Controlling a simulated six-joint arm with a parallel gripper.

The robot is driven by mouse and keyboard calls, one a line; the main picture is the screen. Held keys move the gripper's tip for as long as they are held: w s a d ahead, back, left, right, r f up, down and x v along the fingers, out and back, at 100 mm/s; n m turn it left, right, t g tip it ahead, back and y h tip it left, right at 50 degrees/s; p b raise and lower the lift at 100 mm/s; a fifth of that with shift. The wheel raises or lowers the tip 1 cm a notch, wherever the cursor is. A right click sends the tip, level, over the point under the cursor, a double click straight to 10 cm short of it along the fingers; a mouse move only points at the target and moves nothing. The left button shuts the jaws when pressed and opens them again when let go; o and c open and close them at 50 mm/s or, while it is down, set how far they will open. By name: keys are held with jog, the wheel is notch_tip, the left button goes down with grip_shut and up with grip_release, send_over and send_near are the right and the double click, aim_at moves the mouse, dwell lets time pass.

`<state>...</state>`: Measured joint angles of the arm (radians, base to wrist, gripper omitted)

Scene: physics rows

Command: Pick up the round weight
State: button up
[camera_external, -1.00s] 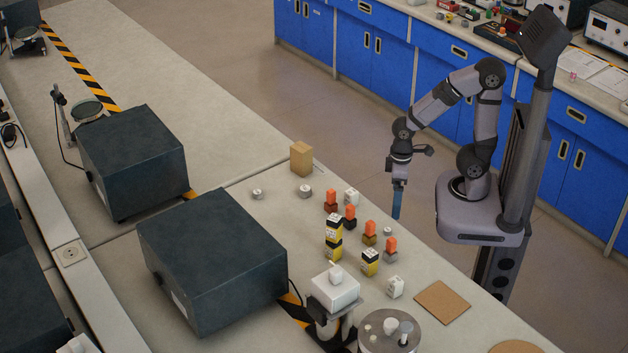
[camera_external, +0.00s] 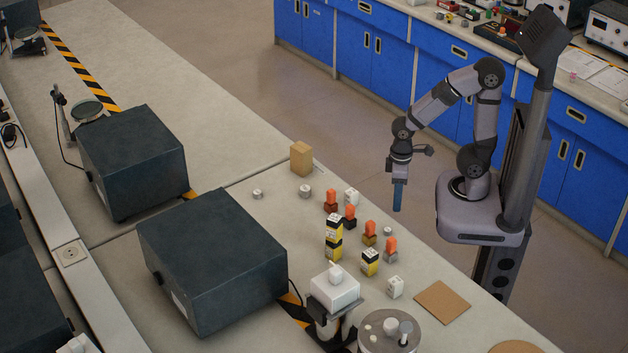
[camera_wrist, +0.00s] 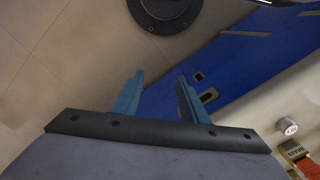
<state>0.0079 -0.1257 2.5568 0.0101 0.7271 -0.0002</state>
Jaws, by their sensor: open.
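Small round metal weights stand on the bench: one at the left (camera_external: 257,194), one near the wooden block (camera_external: 305,191), and one among the coloured blocks (camera_external: 388,231). I cannot tell which one is meant. In the wrist view a round weight with a pale marked top (camera_wrist: 288,126) shows at the lower right, beside a brass-labelled block (camera_wrist: 297,150). My gripper (camera_external: 398,208) hangs in the air by the bench's far edge, apart from every weight. Its two blue fingers (camera_wrist: 160,80) are spread, with nothing between them.
Several orange-topped, yellow and white blocks (camera_external: 369,262) crowd the bench around the nearest weight. A wooden block (camera_external: 301,158) stands at the bench edge. A balance (camera_external: 334,290), a round metal stand (camera_external: 389,342) and a cork mat (camera_external: 442,302) are nearer. Large dark boxes (camera_external: 212,260) fill the left.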

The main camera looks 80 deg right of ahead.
jog(key=s+a+r+m+g+y+p, duration=0.2)
jog(key=s+a+m+g+y+p, duration=0.25)
jog(key=m+y, duration=0.35)
jog(key=w+a+r+m+t+y+p, duration=0.3)
jog(key=w+a+m+t+y, duration=0.1)
jog(key=w+m+y, duration=0.3)
jog(key=shift+w+a+m+t+y, duration=0.35)
jog(key=shift+a+m+y, duration=0.3)
jog(key=shift+m, duration=0.75)
jog(key=shift+s+a, duration=0.1)
